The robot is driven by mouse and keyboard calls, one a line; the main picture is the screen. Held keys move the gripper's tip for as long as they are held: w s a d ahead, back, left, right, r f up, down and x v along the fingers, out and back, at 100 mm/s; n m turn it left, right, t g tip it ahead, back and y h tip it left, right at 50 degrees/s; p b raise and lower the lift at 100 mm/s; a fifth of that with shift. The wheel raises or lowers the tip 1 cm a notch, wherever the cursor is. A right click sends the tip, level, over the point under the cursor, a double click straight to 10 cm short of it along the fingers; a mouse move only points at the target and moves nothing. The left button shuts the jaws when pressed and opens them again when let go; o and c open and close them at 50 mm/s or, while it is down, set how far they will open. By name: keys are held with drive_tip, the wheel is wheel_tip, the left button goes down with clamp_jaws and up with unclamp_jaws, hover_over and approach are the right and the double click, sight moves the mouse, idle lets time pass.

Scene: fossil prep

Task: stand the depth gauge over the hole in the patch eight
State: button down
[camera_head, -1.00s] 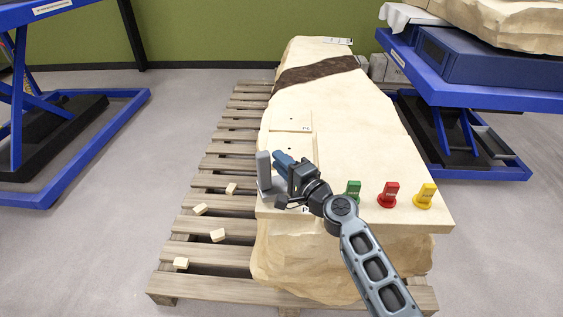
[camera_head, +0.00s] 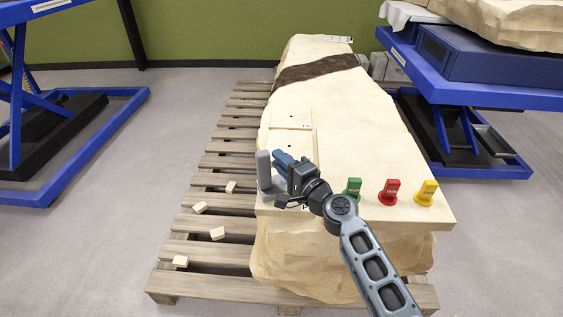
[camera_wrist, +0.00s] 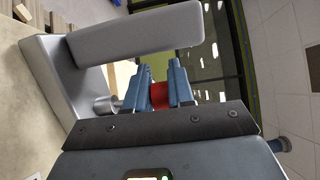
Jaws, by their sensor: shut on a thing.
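My gripper (camera_head: 281,160) is at the front left corner of the pale stone block, beside a grey holder (camera_head: 264,171) with a flat base and upright post. In the wrist view, the fingers (camera_wrist: 160,88) are shut on a red part, probably the depth gauge (camera_wrist: 159,95). A short metal cylinder (camera_wrist: 104,106) shows between the fingers and the holder's base (camera_wrist: 50,85); I cannot tell whether it touches the base. The gripper hides most of the gauge. Small dark holes (camera_head: 290,126) show in pale patches (camera_head: 292,117) behind the gripper. Their labels are too small to read.
Green (camera_head: 352,188), red (camera_head: 389,192) and yellow (camera_head: 426,193) tagged pieces stand along the block's front right. Several small chips lie on the wooden pallet (camera_head: 195,228) at left. A dark brown band (camera_head: 315,71) crosses the block's far part. The block's middle right is clear.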

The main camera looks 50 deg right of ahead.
drive_tip(key=c, duration=0.9)
unclamp_jaws()
drive_tip(key=shift+f, duration=0.25)
drive_tip(key=shift+b+v, duration=0.75)
drive_tip(key=shift+v, duration=3.15)
